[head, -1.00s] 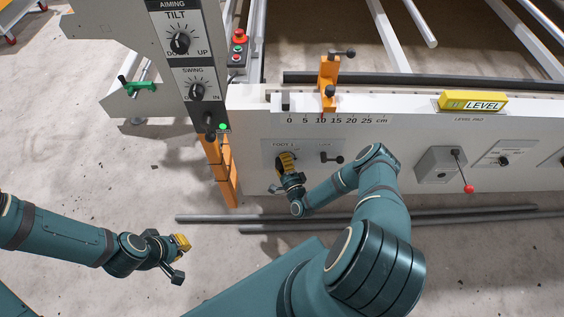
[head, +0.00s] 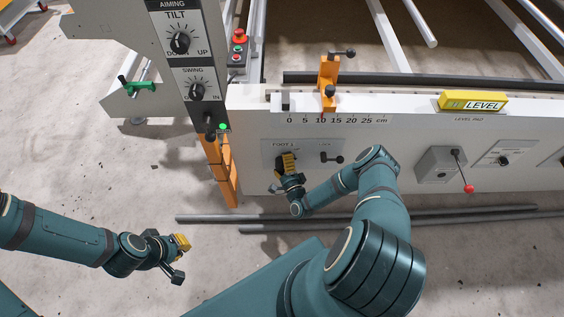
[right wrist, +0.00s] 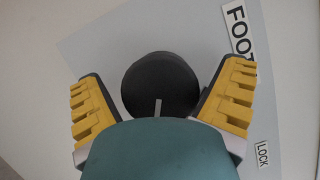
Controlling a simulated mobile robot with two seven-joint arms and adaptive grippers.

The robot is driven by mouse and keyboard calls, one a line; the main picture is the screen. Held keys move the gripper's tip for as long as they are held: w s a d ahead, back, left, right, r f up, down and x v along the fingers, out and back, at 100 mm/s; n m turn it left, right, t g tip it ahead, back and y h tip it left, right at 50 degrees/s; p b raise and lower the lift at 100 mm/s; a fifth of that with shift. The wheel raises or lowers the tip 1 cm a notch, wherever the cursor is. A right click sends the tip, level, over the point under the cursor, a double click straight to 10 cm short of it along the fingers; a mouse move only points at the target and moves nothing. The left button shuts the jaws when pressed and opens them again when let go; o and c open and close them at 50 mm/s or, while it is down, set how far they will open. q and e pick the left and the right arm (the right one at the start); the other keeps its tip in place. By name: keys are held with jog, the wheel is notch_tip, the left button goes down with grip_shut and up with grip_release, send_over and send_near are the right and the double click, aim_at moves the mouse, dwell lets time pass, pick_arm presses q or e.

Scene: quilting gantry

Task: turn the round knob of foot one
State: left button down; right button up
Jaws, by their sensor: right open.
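The round knob of foot one is a black disc (right wrist: 160,88) with a pale pointer line, seen in the right wrist view on a grey panel. In the head view my right gripper hides most of it, below the FOOT 1 label (head: 284,144). My right gripper (head: 287,162) is at the panel; in the wrist view its yellow-padded fingers (right wrist: 163,98) are open, one on each side of the knob, with gaps visible. My left gripper (head: 183,243) hangs over the floor at the lower left, away from the panel; its opening is unclear.
A black lock lever (head: 332,157) sits just right of the knob. An orange post (head: 220,170) stands to the left. An orange clamp (head: 328,84) is on the beam above. Grey rods (head: 400,217) lie on the floor below.

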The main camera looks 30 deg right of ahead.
jog(key=v, duration=0.7)
jog(key=shift+s, duration=0.3)
jog(key=w+a+r+n+g+y, duration=0.3)
jog(key=a+n+g+y, duration=0.1)
jog(key=a+n, duration=0.2)
jog(key=w+a+r+n+g+y, duration=0.2)
jog(key=a+n+g+y, duration=0.1)
jog(key=a+n, duration=0.2)
jog(key=s+a+r+n+g, duration=0.5)
jog(key=s+r, duration=0.1)
jog(key=s, duration=0.1)
jog(key=s+a+r+n+g, duration=0.4)
jog(key=s+r+n+g, duration=0.1)
jog(key=s, duration=0.3)
jog(key=shift+a+r, duration=0.4)
jog(key=shift+r, duration=0.15)
